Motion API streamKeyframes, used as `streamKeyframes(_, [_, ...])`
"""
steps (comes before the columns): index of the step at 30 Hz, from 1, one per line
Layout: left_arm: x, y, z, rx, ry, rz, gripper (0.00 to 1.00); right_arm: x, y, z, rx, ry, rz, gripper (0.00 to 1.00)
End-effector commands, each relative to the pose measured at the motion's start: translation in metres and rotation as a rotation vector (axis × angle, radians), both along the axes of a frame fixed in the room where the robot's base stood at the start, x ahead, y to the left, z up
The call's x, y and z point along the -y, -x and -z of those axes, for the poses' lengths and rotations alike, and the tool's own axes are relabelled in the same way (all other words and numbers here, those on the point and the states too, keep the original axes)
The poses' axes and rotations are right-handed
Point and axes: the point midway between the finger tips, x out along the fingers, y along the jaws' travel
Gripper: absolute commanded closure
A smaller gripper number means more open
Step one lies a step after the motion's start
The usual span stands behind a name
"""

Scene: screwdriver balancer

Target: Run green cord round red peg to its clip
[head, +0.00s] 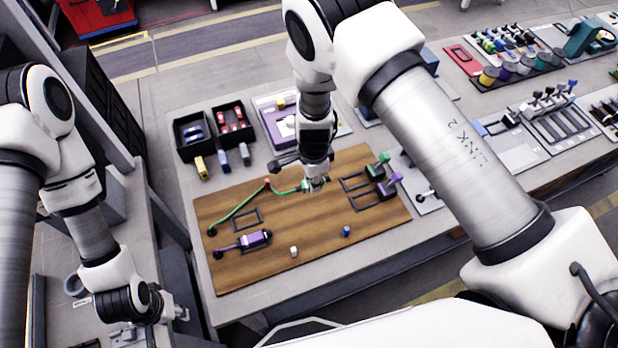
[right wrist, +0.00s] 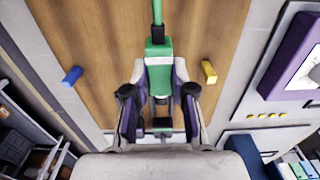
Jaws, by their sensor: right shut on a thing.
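A green cord (head: 238,208) runs from the left end of the wooden board up to the red peg (head: 267,181), bends there, and continues right to my right gripper (head: 316,184). My right gripper is shut on the green plug (right wrist: 158,72) at the cord's end, above the board; the cord leads away from it at the top of the right wrist view. A green clip (head: 378,167) with a black frame stands right of the gripper, apart from it. My left gripper (head: 180,312) is off the board at lower left, empty; its finger opening is unclear.
A purple plug (head: 256,239) lies at the board's left, with an empty black frame (head: 246,219) nearby. A purple clip (head: 389,187) stands beside the green one. White (head: 294,251) and blue (head: 346,230) pegs stand toward the front; a yellow peg (right wrist: 209,72) is close to the gripper.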

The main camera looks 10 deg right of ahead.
Motion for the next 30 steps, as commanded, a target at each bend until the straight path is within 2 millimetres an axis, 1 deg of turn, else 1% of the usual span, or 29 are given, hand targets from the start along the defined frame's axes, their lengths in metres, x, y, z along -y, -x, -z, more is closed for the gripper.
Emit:
streamKeyframes(20, [0.000,0.000,0.025,0.000,0.000,0.000,0.60,0.073,-0.010,0.002,0.000,-0.002,0.002,1.00])
streamKeyframes(30, [0.000,0.000,0.030,0.000,0.000,0.000,0.60,0.109,-0.015,0.000,0.001,-0.002,0.002,1.00])
